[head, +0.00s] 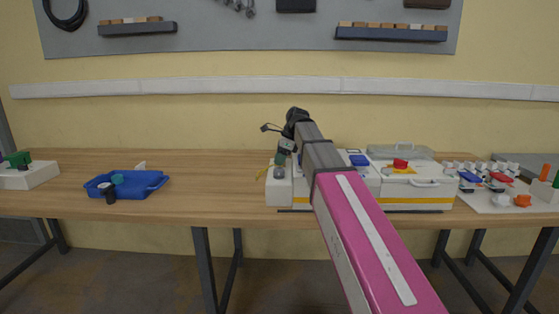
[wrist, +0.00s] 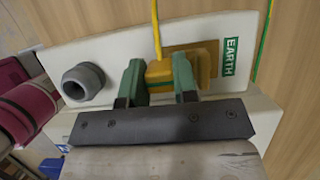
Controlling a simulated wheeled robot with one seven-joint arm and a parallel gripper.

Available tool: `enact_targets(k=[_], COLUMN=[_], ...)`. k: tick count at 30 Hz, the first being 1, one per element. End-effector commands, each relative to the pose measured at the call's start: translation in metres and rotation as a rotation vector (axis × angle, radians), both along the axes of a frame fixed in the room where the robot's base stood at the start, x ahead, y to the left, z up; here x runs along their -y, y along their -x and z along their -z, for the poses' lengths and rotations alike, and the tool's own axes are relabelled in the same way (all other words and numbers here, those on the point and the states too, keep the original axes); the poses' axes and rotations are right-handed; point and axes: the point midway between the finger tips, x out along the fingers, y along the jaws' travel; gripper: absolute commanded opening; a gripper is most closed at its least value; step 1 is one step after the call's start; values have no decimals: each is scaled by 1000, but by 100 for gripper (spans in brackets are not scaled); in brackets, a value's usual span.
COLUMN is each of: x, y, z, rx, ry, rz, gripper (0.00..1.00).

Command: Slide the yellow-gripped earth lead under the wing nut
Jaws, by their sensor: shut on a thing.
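My gripper (wrist: 158,82) is shut on the yellow grip (wrist: 160,71) of the earth lead, one green finger on each side. The lead's yellow cable (wrist: 156,30) runs up from the grip. Directly behind the grip is a brass-coloured plate (wrist: 207,58) beside the green EARTH label (wrist: 231,57), on a white box face. I cannot make out the wing nut or the lead's tip; the grip and fingers cover that spot. In the head view my gripper (head: 282,159) is over the white box's left end (head: 279,196), partly hidden by my arm.
A grey round socket (wrist: 83,82) sticks out left of my fingers. A green-yellow wire (wrist: 264,40) runs right of the label. In the head view, a blue tray (head: 150,184) is at left and a connector board (head: 490,203) at right. Bare bench lies between tray and box.

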Motion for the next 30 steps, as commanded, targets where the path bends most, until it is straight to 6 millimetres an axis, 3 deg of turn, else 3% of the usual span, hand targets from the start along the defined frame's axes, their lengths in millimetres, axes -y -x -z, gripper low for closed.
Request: enact_targets(k=[3,4,6,17,30], x=[0,0,0,2,30], y=[0,0,0,-2,1], z=[0,0,0,-6,-73], rx=[0,0,0,5,2], ry=[0,0,0,0,0], rz=[0,0,0,2,1], gripper=[3,37,57,57,57])
